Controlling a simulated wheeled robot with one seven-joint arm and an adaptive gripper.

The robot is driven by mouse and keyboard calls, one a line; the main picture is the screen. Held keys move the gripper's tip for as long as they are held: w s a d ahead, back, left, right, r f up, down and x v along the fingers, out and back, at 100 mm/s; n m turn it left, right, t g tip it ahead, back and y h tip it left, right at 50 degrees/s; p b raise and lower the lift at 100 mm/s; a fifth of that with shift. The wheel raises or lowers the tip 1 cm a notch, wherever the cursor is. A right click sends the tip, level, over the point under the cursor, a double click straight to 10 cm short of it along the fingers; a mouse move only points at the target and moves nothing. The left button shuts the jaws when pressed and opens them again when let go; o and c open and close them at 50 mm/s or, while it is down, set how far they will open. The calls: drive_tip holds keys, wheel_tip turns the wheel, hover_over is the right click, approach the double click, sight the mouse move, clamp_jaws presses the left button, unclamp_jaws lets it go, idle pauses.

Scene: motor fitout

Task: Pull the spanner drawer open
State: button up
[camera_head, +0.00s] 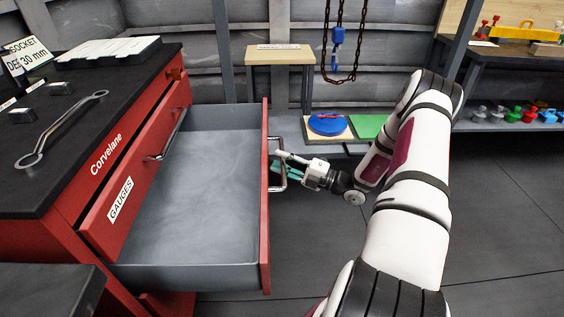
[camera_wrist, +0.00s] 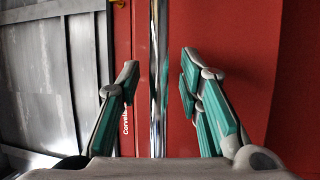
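A drawer with a red front and grey inside (camera_head: 205,170) stands pulled far out of the red cabinet and looks empty. Its front faces away from the head camera, so any label on it is hidden. Its metal handle (camera_head: 279,142) is at my gripper (camera_head: 283,167). In the wrist view the chrome handle bar (camera_wrist: 157,75) runs upright between the teal-padded fingers of my gripper (camera_wrist: 158,85). The fingers are apart, with a gap on each side of the bar.
A shut drawer labelled GAUGES (camera_head: 133,185) sits above the open one. A large spanner (camera_head: 60,130) lies on the black cabinet top (camera_head: 100,75). A small wooden table (camera_head: 280,56) and a hanging chain hoist (camera_head: 337,35) are behind. The floor (camera_head: 500,220) on the right is clear.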

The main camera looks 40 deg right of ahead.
drive_tip(key=v, duration=1.2)
idle(0.3)
